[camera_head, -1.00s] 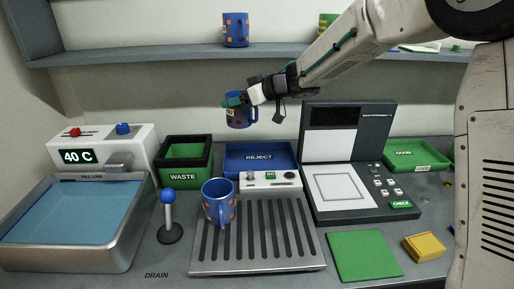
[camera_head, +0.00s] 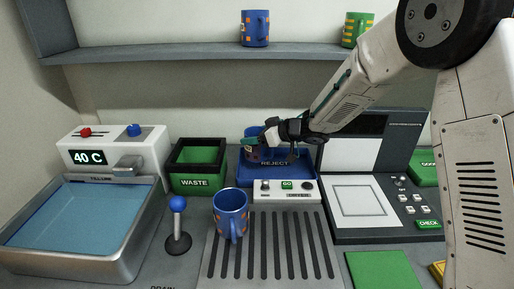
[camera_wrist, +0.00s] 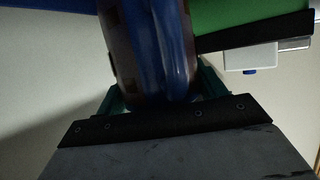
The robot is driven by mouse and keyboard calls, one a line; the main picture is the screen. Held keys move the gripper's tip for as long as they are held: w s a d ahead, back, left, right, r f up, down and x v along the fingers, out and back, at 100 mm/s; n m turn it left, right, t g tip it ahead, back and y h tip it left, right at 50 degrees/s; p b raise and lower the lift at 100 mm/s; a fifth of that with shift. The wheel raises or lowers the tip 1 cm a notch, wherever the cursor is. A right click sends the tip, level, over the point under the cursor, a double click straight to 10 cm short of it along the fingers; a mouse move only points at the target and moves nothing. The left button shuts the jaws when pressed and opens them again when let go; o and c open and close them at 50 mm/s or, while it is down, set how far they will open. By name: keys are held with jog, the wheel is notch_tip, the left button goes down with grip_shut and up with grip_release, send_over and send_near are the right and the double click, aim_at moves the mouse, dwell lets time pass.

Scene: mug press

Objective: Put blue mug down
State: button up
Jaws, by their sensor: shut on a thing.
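A blue mug with orange squares (camera_head: 250,151) is in my gripper (camera_head: 268,140), low at the blue REJECT tray (camera_head: 308,174). The arm and gripper hide much of the mug. I cannot tell whether its base touches the tray floor. In the wrist view the blue mug (camera_wrist: 165,45) fills the space between the jaws (camera_wrist: 160,95), and my gripper is shut on it. Another blue mug with orange squares (camera_head: 230,214) stands upright on the slatted drain rack (camera_head: 262,262).
The green WASTE bin (camera_head: 196,183) is left of the tray. The GO panel (camera_head: 285,191) is in front and the check station (camera_head: 370,210) is right. A blue mug (camera_head: 255,28) and a green mug (camera_head: 355,30) stand on the shelf (camera_head: 190,55).

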aim_at(256, 148)
jog(key=shift+f, duration=2.25)
jog(key=shift+f, duration=0.15)
jog(key=o, duration=1.2)
